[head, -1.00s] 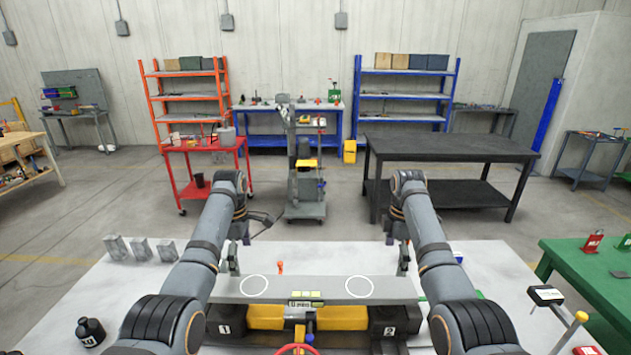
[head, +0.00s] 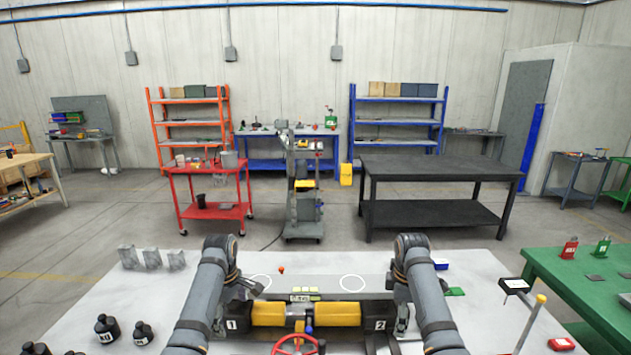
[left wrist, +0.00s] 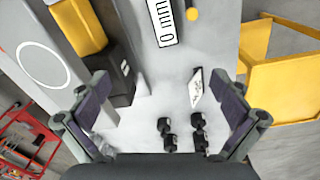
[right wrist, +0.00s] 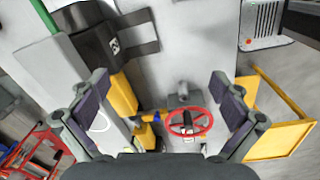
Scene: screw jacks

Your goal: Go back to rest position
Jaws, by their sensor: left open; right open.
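My left gripper (head: 218,320) is open and empty, low beside the left end of the jack assembly. In the left wrist view its fingers (left wrist: 166,85) are spread wide with nothing between them. My right gripper (head: 403,320) is open beside the right end, partly hidden by its arm. In the right wrist view its fingers (right wrist: 166,85) are apart, with a red handwheel (right wrist: 188,123) beyond them. Neither gripper visibly holds anything.
A green table (head: 570,285) stands at the right. A red cart (head: 210,211) and a black bench (head: 440,173) stand beyond open floor.

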